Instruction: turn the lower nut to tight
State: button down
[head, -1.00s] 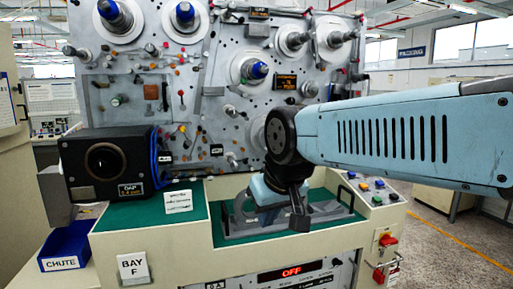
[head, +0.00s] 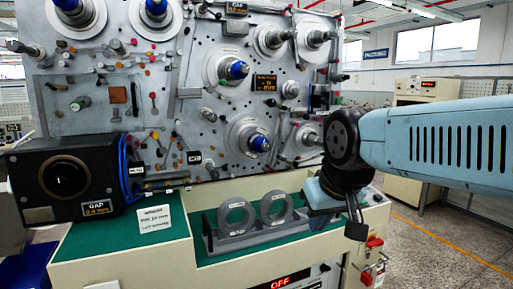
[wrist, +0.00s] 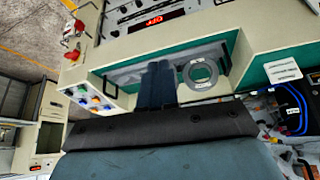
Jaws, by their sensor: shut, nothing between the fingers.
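The lower spindle, with a blue nut (head: 259,143) on a grey hub and flange, is on the machine's upright panel in the head view. Another blue-capped spindle (head: 237,70) is above it on the panel. My gripper (head: 356,228) hangs at the right end of the green ledge, right of and below the lower nut, clear of it. In the wrist view its dark fingers (wrist: 158,82) are together and empty, over the ledge beside a grey ring. The nut is not visible in the wrist view.
A rack (head: 262,236) with two grey rings (head: 236,216) stands on the green ledge (head: 225,187). A black gap gauge box (head: 65,181) is at left, beside a small sign card (head: 155,218). Control buttons (wrist: 92,98) and a red lockout switch (head: 372,258) are at the ledge's right end.

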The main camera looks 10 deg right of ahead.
aim_at(256, 143)
jog(key=u, duration=0.7)
jog(key=k, duration=1.05)
jog(key=z, duration=0.9)
jog(key=i, duration=1)
jog(key=z, duration=0.05)
